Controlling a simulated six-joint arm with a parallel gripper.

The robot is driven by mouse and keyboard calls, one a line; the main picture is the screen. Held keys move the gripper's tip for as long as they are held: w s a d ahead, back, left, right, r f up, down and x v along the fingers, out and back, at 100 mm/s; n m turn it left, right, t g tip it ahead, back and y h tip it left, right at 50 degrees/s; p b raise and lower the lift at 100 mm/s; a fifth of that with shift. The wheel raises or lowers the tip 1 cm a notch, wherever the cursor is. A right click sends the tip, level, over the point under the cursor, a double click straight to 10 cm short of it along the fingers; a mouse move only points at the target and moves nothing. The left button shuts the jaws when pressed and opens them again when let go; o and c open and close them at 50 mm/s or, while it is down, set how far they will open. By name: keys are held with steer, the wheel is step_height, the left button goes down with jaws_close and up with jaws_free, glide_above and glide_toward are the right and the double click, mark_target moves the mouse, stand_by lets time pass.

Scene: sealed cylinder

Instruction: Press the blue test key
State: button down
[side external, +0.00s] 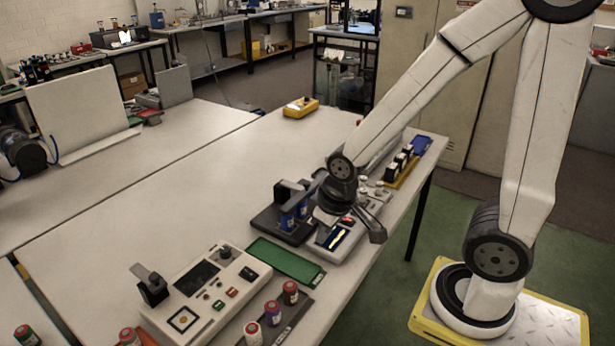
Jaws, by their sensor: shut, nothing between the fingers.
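My gripper (336,213) points down over the light grey instrument (352,243) near the table's right edge. It is shut and empty. The instrument has a dark display with yellow and blue marks, and a small red part near my gripper. I cannot pick out a blue test key; my gripper and wrist cover part of the instrument's top. Whether the gripper touches the instrument is too small to tell.
A white control box (190,318) with a dark screen and red and green buttons stands at the front. A green mat (285,260) lies between it and the instrument. Red-capped and other small jars (290,292) stand at the front edge. A yellow device (300,107) sits far back.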

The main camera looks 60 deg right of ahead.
steer(key=shift+w+d, duration=0.1)
steer(key=w+d+f+n+t+h, duration=0.15)
steer(key=w+d, duration=0.25)
steer(key=d, duration=0.4)
steer(key=w+d+f+n+t+h, duration=0.15)
steer(key=w+d, duration=0.25)
steer(key=d, duration=0.4)
steer(key=s+d+f+n+t, duration=0.1)
steer(key=d+f, duration=0.1)
steer(key=d, duration=0.5)
steer(key=d+f+n+t, duration=0.1)
steer(key=d+f+t, duration=0.1)
steer(key=d, duration=0.6)
steer(key=shift+s, duration=0.4)
steer(key=shift+f, duration=0.15)
glide_toward(358, 203)
steer(key=shift+w+a+f, duration=0.4)
steer(key=shift+w+a, duration=0.1)
steer(key=shift+w, duration=0.25)
steer(key=shift+w+a+f, duration=0.4)
steer(key=shift+w+a, duration=0.1)
steer(key=shift+w, duration=0.25)
steer(key=shift+w+a+f, duration=0.4)
steer(key=shift+w+a, duration=0.1)
steer(key=shift+w, duration=0.2)
